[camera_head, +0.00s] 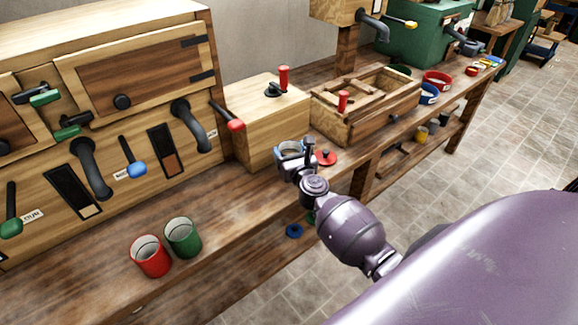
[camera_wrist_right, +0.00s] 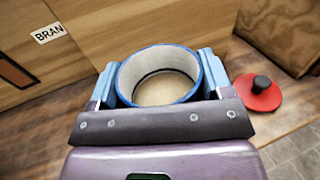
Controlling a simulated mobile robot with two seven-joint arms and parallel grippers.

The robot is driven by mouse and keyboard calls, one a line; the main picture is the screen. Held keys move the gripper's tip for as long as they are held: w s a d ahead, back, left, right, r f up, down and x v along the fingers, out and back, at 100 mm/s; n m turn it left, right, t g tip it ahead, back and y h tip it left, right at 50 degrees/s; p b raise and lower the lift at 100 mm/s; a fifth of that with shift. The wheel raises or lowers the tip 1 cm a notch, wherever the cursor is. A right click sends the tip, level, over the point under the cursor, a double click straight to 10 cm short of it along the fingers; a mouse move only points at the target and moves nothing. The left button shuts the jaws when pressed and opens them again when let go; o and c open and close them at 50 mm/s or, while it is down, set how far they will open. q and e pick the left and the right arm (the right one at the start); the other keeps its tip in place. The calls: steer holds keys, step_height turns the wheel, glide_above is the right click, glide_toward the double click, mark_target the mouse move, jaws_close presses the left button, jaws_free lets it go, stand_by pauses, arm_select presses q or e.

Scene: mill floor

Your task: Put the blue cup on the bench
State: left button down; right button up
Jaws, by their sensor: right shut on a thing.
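The blue cup (camera_head: 290,147) is at my right gripper (camera_head: 297,160), over the bench (camera_head: 235,205) in front of a light wooden box. In the right wrist view, the cup (camera_wrist_right: 159,52) has a blue rim and pale inside, looks empty and sits between both fingers of my right gripper (camera_wrist_right: 160,84), which is shut on it. The cup looks upright. Its lower part is hidden, so I cannot tell whether it touches the bench. My left gripper is not in view.
A red cup (camera_head: 151,257) and a green cup (camera_head: 183,238) stand on the bench at lower left. A red lid with a black knob (camera_wrist_right: 261,93) lies right of the held cup. The wooden box (camera_head: 262,125) stands close behind. Bare bench lies between green cup and gripper.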

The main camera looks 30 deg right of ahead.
steer(key=shift+f+b, duration=1.65)
steer(key=shift+f, duration=0.6)
steer(key=shift+r, duration=0.2)
steer(key=shift+f, duration=0.25)
steer(key=o, duration=1.2)
steer(key=shift+o, duration=0.6)
steer(key=shift+r, duration=0.1)
